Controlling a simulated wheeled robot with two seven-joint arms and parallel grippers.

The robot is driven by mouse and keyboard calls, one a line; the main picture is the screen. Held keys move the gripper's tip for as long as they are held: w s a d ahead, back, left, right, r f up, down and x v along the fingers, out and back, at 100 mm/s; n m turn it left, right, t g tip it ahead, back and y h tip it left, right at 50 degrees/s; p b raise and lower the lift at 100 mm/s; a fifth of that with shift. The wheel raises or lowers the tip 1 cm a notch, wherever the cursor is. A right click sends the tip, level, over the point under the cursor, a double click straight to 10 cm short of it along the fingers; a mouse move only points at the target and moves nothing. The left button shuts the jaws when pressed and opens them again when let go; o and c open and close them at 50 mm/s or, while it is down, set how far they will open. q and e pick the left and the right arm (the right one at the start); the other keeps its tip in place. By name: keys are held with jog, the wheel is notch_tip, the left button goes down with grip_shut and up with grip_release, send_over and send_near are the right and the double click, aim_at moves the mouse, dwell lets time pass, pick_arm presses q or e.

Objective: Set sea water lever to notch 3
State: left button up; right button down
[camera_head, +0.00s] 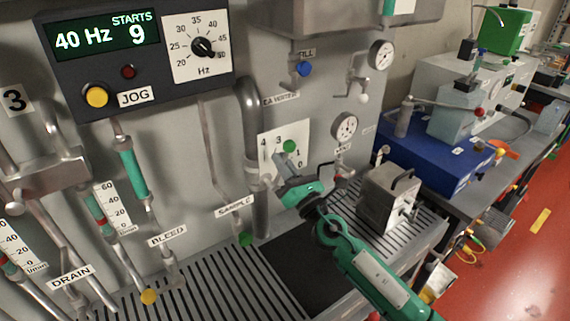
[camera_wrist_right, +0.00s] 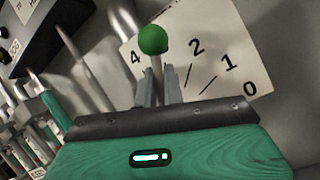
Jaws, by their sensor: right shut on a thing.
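The sea water lever has a green ball knob (camera_head: 289,146) on a thin stem. It stands in front of a white scale plate (camera_head: 268,142) with notch numbers. My right gripper (camera_head: 281,172) is at the lever just below the knob. In the right wrist view the two fingers (camera_wrist_right: 158,88) are shut on the stem under the green knob (camera_wrist_right: 153,39). There the knob lies between the 4 and the 2 on the scale plate (camera_wrist_right: 232,45), and the 3 is not visible. My left gripper is not in view.
A grey vertical pipe (camera_head: 253,130) runs left of the scale plate. A pressure gauge (camera_head: 344,126) and a metal box with a handle (camera_head: 389,197) are close on the right. A slotted drain grate (camera_head: 215,285) lies below. A blue box (camera_head: 440,150) stands farther right.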

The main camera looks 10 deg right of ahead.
jog(key=shift+f, duration=0.1)
dwell(0.3)
jog(key=c, duration=1.5)
grip_release()
jog(key=shift+b+v, duration=3.05)
jog(key=shift+v, duration=3.8)
